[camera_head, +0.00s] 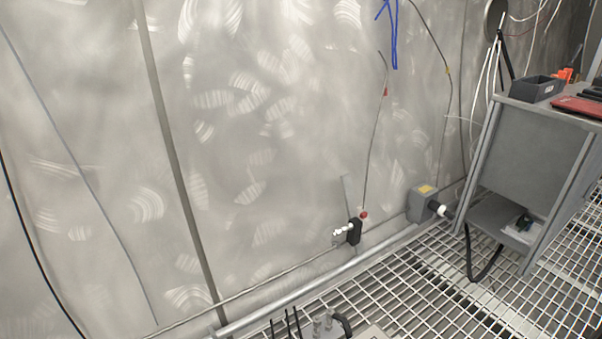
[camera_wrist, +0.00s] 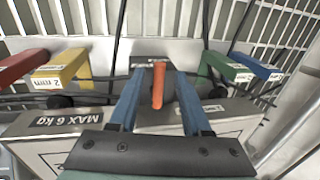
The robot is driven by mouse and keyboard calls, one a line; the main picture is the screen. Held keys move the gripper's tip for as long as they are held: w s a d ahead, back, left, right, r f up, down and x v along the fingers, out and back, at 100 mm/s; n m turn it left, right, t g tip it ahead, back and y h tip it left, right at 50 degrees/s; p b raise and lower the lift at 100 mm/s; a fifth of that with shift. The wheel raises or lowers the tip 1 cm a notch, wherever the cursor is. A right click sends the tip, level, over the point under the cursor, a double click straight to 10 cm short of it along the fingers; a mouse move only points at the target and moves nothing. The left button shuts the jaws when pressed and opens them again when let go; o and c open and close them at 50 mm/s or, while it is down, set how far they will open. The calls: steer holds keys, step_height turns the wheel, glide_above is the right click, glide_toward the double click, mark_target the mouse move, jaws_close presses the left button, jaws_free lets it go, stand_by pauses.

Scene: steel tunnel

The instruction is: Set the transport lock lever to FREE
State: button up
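An orange lever (camera_wrist: 158,84) stands up in the middle of the wrist view, on a grey metal unit (camera_wrist: 240,122) that carries a "MAX 6 kg" marking. I take it to be the transport lock lever. My gripper (camera_wrist: 160,78) reaches over the unit with its two blue fingers apart. The lever shows between the fingers, with a gap on both sides; I cannot tell how deep it sits between them. A small white label (camera_wrist: 187,108) lies beside the lever, but I cannot read it. The lever's base is partly hidden. My gripper is not clearly visible in the head view.
Red (camera_wrist: 22,65), yellow (camera_wrist: 62,70), green (camera_wrist: 222,66) and blue (camera_wrist: 256,67) blocks flank the unit, some labelled "2 mm". Dark cables (camera_wrist: 206,30) run past them. The head view shows a steel wall, a pipe (camera_head: 320,277), grating floor and a grey workbench (camera_head: 535,150) at right.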

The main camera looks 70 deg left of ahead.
step_height(320, 180, up, 13)
steer(key=d+p, duration=0.2)
steer(key=p, duration=0.7)
steer(key=shift+w+d+f, duration=0.15)
steer(key=shift+w+d, duration=0.1)
steer(key=shift+w, duration=0.05)
